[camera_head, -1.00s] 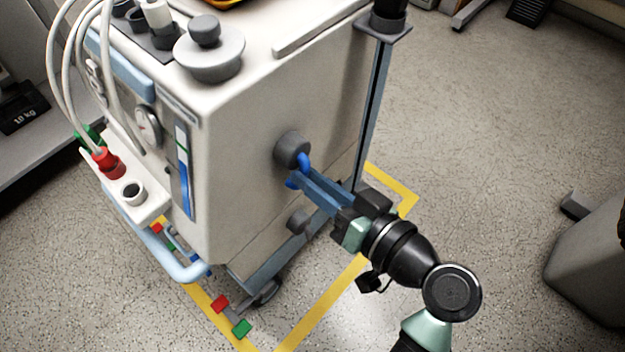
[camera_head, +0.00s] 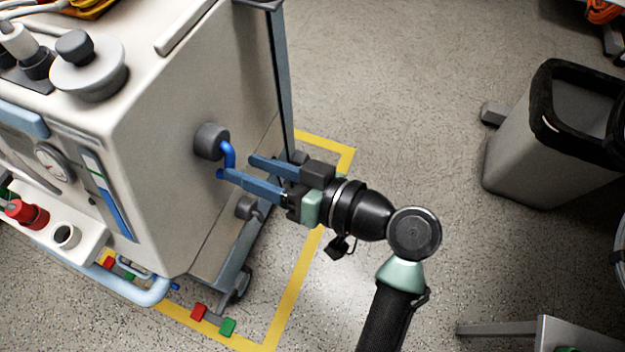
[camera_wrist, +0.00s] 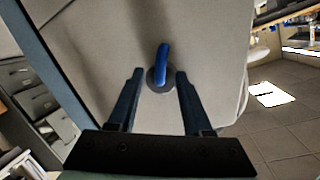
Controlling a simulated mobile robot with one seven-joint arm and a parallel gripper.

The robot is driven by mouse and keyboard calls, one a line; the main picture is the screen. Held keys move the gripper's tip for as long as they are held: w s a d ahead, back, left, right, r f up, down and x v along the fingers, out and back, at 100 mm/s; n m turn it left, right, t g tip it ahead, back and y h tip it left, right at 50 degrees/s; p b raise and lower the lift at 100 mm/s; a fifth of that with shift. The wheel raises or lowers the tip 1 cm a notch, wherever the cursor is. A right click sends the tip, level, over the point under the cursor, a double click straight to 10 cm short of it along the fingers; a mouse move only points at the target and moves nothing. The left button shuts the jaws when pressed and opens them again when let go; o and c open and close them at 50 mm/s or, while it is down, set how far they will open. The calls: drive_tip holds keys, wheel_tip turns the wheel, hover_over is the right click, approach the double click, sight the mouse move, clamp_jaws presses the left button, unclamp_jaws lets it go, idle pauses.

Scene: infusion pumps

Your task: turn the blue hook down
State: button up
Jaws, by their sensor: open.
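The blue hook (camera_head: 229,153) comes out of a round grey knob (camera_head: 208,140) on the side of the white machine. My gripper (camera_head: 238,168) is open just outside the hook, with one finger on each side. In the wrist view the hook (camera_wrist: 162,65) lies between the two spread fingers of my gripper (camera_wrist: 159,72), apart from both. The grey knob (camera_wrist: 160,80) is behind it. Whether the nearer finger touches the hook's end in the head view, I cannot tell.
The white machine (camera_head: 150,150) stands on wheels inside a yellow floor outline (camera_head: 290,290). A second grey knob (camera_head: 246,207) sits low on its side. A blue-grey post (camera_head: 281,70) rises at its back corner.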

drive_tip(key=p+v, duration=0.3)
drive_tip(key=v, duration=0.7)
drive_tip(key=shift+d+p, duration=0.35)
drive_tip(key=shift+p, duration=0.05)
